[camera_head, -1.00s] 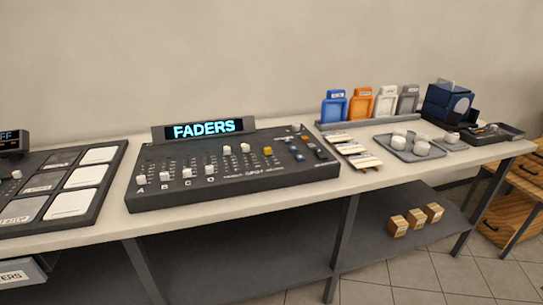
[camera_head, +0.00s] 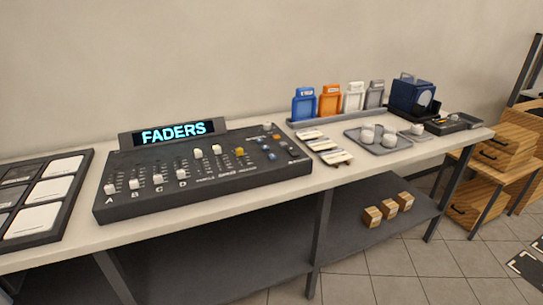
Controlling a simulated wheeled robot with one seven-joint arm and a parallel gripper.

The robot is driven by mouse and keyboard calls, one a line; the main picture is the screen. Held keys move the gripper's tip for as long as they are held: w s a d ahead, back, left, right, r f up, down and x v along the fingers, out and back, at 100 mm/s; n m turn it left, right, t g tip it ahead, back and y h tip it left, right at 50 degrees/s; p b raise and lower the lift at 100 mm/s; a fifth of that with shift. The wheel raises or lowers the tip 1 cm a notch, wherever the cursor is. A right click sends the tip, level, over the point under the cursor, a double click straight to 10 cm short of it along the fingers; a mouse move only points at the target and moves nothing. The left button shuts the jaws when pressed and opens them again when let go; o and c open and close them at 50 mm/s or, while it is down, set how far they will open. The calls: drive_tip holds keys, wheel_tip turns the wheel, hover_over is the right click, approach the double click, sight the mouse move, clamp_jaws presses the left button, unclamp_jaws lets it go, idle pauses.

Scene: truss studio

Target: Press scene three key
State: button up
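A dark control console (camera_head: 205,176) lies on the long white table, with a lit display (camera_head: 174,133) at its back reading "FADERS". White fader knobs stand in a row along its left part, over the letters A, B, C, D. A yellow knob (camera_head: 239,152) sits right of them. Several small keys, blue and orange among them (camera_head: 276,137), are on the console's right part. Their labels are too small to read, so I cannot tell which is scene three. My gripper is not in view.
A dark panel with white pads (camera_head: 62,188) lies at left. Labelled strips (camera_head: 322,147), a grey tray (camera_head: 362,146) with white pieces, coloured holders (camera_head: 329,101) and a blue device (camera_head: 408,94) stand at right. Floor shows at right.

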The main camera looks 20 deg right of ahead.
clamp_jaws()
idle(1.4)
